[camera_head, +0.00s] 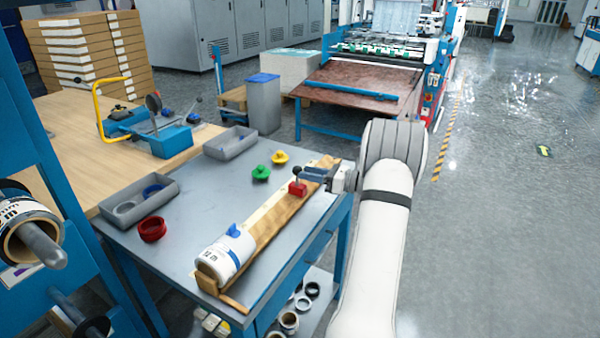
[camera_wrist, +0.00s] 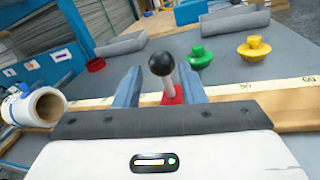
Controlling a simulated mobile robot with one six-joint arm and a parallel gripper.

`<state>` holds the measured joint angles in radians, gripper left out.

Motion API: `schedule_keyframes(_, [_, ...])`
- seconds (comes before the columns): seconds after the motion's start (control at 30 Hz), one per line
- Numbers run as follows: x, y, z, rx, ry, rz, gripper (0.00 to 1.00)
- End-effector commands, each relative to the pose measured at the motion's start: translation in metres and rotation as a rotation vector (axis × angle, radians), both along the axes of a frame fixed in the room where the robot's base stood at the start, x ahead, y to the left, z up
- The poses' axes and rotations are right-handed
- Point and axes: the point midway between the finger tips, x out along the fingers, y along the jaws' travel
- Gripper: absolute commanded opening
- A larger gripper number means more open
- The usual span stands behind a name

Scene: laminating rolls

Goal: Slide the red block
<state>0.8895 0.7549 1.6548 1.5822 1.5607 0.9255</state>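The red block (camera_head: 298,189) sits on the wooden rail (camera_head: 284,212) with a scale strip, on the grey table. It has an upright stem with a black ball knob (camera_wrist: 162,63). My gripper (camera_head: 306,174) is at the block from the right. In the wrist view my gripper (camera_wrist: 160,85) is open, one finger on each side of the stem, with gaps visible. The block's red body (camera_wrist: 172,96) is partly hidden between the fingers. A white roll (camera_head: 226,256) with a wooden core lies at the rail's near end; it also shows in the wrist view (camera_wrist: 36,108).
Green (camera_head: 261,173) and yellow (camera_head: 280,157) knobs, a red ring (camera_head: 152,229) and grey trays (camera_head: 118,208) (camera_head: 231,143) are on the table left of the rail. A wooden table (camera_head: 76,150) stands behind. The table's middle is clear.

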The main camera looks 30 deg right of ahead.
Motion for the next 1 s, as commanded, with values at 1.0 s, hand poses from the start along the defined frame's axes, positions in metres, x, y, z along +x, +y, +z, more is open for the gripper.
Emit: schedule_keyframes(1.0, [-0.033,-0.025,0.000,0.000,0.000,0.000,0.36])
